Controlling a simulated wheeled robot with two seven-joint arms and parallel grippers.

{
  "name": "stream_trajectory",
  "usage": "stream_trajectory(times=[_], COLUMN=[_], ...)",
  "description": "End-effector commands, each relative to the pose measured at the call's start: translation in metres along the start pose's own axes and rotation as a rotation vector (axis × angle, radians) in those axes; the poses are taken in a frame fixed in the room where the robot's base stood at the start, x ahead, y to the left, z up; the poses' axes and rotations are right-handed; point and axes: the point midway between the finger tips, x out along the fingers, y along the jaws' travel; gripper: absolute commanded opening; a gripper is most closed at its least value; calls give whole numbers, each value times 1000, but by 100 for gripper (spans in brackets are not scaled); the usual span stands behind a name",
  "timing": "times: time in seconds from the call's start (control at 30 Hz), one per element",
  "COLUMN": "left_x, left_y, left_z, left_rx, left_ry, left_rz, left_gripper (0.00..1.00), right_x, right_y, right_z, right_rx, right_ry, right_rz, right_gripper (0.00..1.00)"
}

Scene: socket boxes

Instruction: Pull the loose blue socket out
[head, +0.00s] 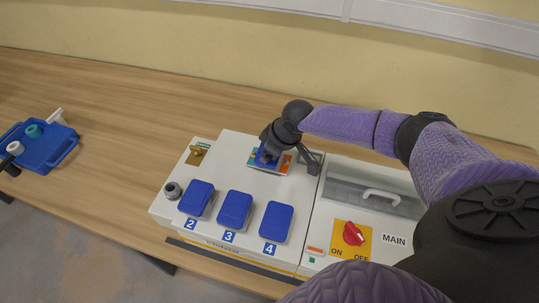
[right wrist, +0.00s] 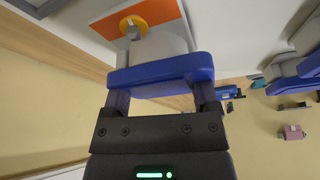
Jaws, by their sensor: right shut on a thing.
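My right gripper (head: 270,150) is at the back of the white box, shut on a blue socket (head: 264,159). Only a little of the blue shows there between the dark gripper parts. In the right wrist view the two fingers of the gripper (right wrist: 162,88) hold the socket's wide blue part (right wrist: 165,72), with its grey body (right wrist: 158,47) beyond. An orange and white plate with a yellow ring (right wrist: 133,27) lies just past the grey body. I cannot tell whether the socket touches the plate. My left gripper is not in view.
Blue covers labelled 2 (head: 197,198), 3 (head: 235,210) and 4 (head: 276,222) line the front of the white box (head: 228,143). A red switch (head: 353,234) and a clear-fronted panel are at right. A blue tray (head: 45,150) stands far left, with bare table between.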

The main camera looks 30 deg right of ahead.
Motion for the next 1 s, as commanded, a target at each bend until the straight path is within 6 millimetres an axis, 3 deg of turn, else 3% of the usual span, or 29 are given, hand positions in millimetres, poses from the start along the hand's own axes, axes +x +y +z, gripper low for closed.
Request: stream_trajectory(times=[0.2, 0.4, 0.57, 1.0], left_x=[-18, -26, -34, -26], left_y=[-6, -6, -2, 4], left_z=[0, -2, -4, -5], left_rx=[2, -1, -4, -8], left_ry=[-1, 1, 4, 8], left_rz=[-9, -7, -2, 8], left_gripper=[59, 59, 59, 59], right_x=[-56, -87, -91, -85], right_y=[1, 0, 0, -5], right_z=[-24, -37, -38, -37], right_rx=[-2, 0, -1, 3], right_ry=[7, 4, 2, 3], right_rz=[2, 1, 0, 3], right_gripper=[10, 10, 10, 10])
